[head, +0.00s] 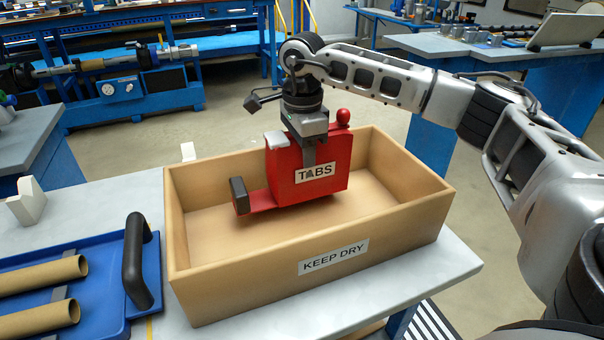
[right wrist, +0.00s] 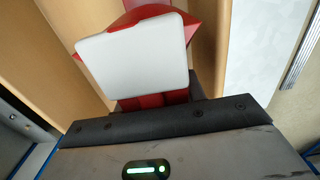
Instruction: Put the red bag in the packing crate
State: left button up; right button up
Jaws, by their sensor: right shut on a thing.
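The red bag (head: 333,172) is a blocky red thing with a white "TABS" label, a red knob on top, a pale patch at its top left and a dark-ended arm at its lower left. My right gripper (head: 309,152) comes down from above and is shut on it. The bag is upright, over the middle of the packing crate (head: 400,228), a tan open box labelled "KEEP DRY". I cannot tell whether its bottom touches the crate floor. In the right wrist view the bag's pale patch (right wrist: 138,58) and red body sit right in front of my gripper. My left gripper is out of view.
The crate stands on a pale table (head: 440,270). To its left is a blue tray (head: 105,325) with brown tubes and a black handle (head: 137,262). Blue workbenches stand behind.

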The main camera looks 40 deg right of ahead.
jog(key=shift+f, duration=1.6)
jog(key=shift+f, duration=0.2)
jog(key=o, duration=1.1)
notch_tip(320, 180, up, 12)
jog(key=shift+r+p, duration=0.2)
jog(key=shift+p, duration=0.1)
